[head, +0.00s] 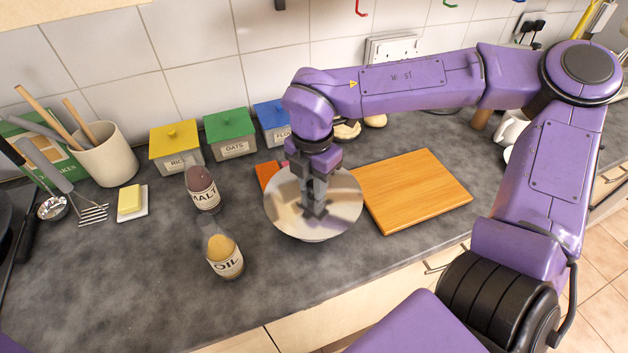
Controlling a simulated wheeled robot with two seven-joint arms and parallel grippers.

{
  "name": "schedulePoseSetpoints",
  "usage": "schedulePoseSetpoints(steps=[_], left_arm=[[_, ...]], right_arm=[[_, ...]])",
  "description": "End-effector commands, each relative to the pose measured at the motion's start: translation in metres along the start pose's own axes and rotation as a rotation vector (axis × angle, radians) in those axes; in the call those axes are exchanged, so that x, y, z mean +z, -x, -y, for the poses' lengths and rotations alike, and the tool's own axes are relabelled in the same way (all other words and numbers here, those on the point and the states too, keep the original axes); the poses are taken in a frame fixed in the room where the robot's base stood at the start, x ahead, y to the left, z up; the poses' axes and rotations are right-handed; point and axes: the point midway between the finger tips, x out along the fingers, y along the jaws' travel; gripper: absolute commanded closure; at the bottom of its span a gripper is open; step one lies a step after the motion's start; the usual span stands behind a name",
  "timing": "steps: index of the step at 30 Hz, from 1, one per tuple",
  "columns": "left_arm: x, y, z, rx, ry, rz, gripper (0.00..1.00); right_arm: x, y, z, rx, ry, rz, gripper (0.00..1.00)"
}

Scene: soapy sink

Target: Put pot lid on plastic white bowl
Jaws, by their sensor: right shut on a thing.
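The pot lid (285,211) is a round, shiny metal disc in the middle of the counter in the head view. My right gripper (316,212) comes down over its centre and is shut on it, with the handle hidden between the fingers. A small pale rim of something, likely the white bowl (314,240), shows under the lid's near edge. The lid covers most of it, and I cannot tell whether the two touch. My left gripper is not in view.
Left of the lid stand the oil bottle (225,258) and malt bottle (202,190). A wooden board (412,190) lies close on the right. Yellow (176,146), green (230,133) and blue (272,122) lidded canisters stand behind. The front counter is clear.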

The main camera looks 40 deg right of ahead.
Motion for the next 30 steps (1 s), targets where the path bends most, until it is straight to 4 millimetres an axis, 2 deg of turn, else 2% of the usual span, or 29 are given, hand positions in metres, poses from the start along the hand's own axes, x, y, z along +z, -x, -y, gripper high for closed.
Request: schedulePoseSetpoints(steps=[9, 10, 12, 18, 19, 21, 30], left_arm=[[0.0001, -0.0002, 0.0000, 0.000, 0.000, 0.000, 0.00], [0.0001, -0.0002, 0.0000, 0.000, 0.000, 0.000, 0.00], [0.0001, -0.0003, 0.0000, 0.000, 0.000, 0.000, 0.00], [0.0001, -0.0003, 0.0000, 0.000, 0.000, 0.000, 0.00], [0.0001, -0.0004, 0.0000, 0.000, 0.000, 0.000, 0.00], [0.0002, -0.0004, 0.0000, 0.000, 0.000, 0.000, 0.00], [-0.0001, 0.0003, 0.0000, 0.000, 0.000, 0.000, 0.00]], right_arm=[[0.0000, 0.0001, -0.0006, 0.002, 0.000, 0.000, 1.00], [0.0000, 0.0001, -0.0006, 0.002, 0.000, 0.000, 0.65], [0.0000, 0.0001, -0.0006, 0.002, 0.000, 0.000, 0.43], [0.0000, -0.0001, -0.0005, 0.001, 0.000, 0.000, 0.42], [0.0000, -0.0005, -0.0003, 0.000, 0.000, 0.000, 0.39], [0.0000, -0.0006, -0.0003, 0.000, 0.000, 0.000, 0.17], [0.0000, 0.0004, -0.0004, 0.001, 0.000, 0.000, 0.17]])
